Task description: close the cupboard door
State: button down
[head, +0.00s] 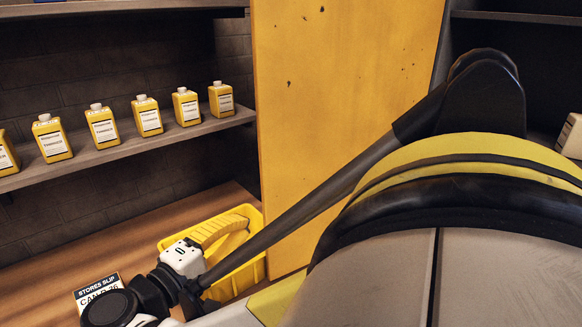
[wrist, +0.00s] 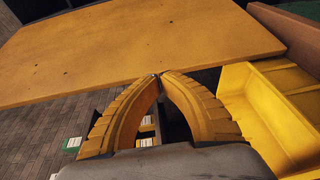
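The cupboard door looks to be the tall yellow panel (head: 345,80) with chipped paint, standing open between two sets of shelves in the head view. In the wrist view the panel (wrist: 130,45) spans the top, its lower edge at my fingertips. My gripper (wrist: 160,75) has curved yellow fingers whose tips meet, with nothing seen between them. In the head view a finger of my gripper (head: 240,220) shows left of the panel, over a yellow bin. I cannot tell whether the fingertips touch the panel.
The yellow bin (head: 256,268) sits beside the panel's lower part, close to my gripper. Several yellow bottles (head: 146,116) stand on the left shelf (head: 125,148). A printed slip (head: 97,288) is at lower left. Dark shelving (head: 520,17) lies right of the panel.

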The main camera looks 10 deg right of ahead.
aim_at(274, 194)
jog(key=shift+t, duration=0.3)
jog(key=b+x, duration=0.3)
jog(key=x, duration=0.6)
jog(key=shift+w+r, duration=0.15)
jog(key=shift+w, duration=0.25)
jog(key=s+d, duration=0.1)
jog(key=s, duration=0.1)
jog(key=s+d, duration=0.1)
jog(key=shift+s+r+b, duration=0.15)
jog(key=shift+s+b, duration=0.2)
jog(key=shift+b, duration=0.05)
jog(key=shift+s+d, duration=0.2)
jog(key=shift+s, duration=0.1)
